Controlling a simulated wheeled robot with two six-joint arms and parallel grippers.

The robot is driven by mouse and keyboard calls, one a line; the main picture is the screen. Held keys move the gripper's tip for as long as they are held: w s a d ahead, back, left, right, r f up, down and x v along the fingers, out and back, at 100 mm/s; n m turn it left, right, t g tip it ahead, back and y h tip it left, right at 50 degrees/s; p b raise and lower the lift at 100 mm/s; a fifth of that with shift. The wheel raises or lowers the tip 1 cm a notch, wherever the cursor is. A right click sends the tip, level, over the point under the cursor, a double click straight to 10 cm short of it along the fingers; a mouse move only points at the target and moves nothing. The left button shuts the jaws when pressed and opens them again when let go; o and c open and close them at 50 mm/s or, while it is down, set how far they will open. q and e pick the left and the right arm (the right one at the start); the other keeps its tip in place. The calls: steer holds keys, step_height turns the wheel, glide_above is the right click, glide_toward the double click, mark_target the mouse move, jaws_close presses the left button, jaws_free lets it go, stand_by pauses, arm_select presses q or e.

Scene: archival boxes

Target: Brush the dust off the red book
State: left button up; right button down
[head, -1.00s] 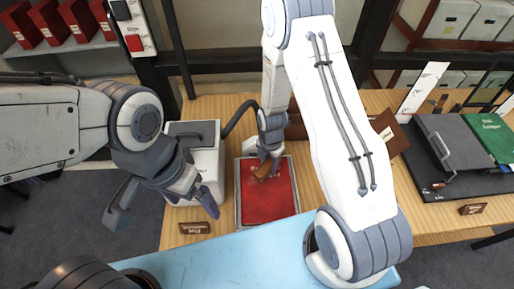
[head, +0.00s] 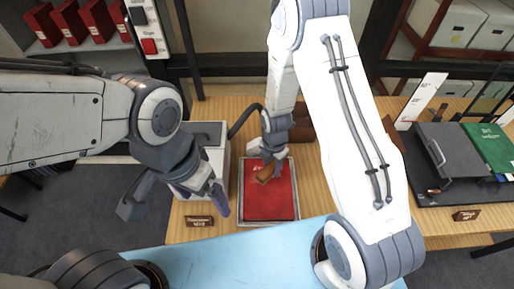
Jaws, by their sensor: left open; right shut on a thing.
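The red book (head: 268,206) lies flat in a shallow grey tray (head: 296,205) on the wooden table. Faint lettering shows near its top edge; dust on it is too small to make out. My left gripper (head: 175,203) is open and empty, left of the book, with one finger in front of the white box.
A white box (head: 213,155) with a dark hose stands left of the tray. A small brown label (head: 198,221) is in front of it. A grey folder (head: 448,150) and a green book (head: 489,146) lie at the right. A light blue surface (head: 230,255) is in front.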

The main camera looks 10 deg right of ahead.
steer(key=shift+r+p, duration=0.85)
steer(key=shift+r, duration=0.5)
